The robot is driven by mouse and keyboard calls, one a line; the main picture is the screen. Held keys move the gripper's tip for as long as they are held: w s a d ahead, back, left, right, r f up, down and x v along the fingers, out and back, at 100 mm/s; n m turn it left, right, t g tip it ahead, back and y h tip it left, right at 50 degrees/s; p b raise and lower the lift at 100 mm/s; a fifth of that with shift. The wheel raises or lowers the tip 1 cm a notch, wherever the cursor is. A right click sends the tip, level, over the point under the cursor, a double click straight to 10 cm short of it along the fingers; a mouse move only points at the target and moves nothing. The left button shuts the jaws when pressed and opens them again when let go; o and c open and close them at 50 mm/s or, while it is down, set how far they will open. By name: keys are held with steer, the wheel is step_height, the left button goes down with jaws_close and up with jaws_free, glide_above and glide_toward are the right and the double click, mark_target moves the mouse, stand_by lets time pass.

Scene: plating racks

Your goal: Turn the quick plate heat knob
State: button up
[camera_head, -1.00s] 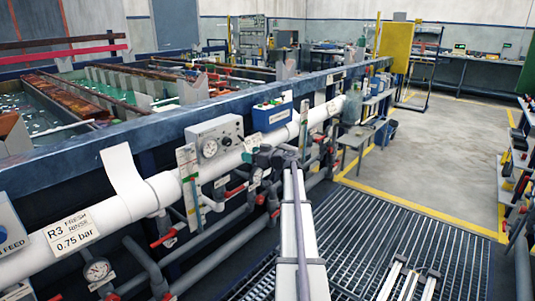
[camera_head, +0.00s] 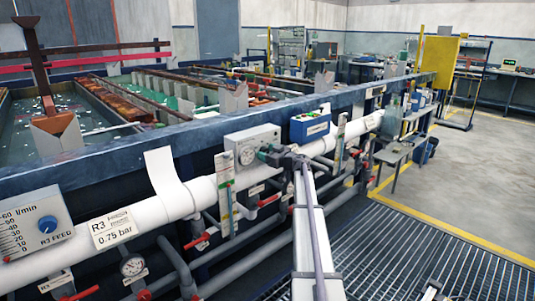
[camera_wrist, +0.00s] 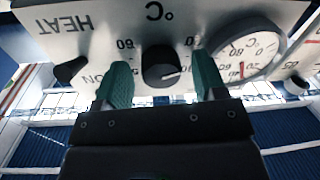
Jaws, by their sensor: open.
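In the wrist view, the light grey heat control panel appears upside down with "HEAT" and "°C" markings. A round black knob (camera_wrist: 163,66) with a pale pointer line stands on it, with temperature numbers around it. My gripper (camera_wrist: 160,78) has two green fingers, one at each side of this knob, with gaps between them and it. In the head view, the control box (camera_head: 262,135) is on the tank's side above the white pipe. My gripper (camera_head: 271,154) is at the front of its right half and hides the knob there.
In the wrist view, a round dial gauge (camera_wrist: 247,52) is close to the right finger, and a smaller black switch (camera_wrist: 70,70) is left of the left finger. A blue box (camera_head: 310,127) stands right of the control box. White pipe (camera_head: 150,216) runs below.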

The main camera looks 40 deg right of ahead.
steer(key=c, duration=0.9)
steer(key=shift+c, duration=0.2)
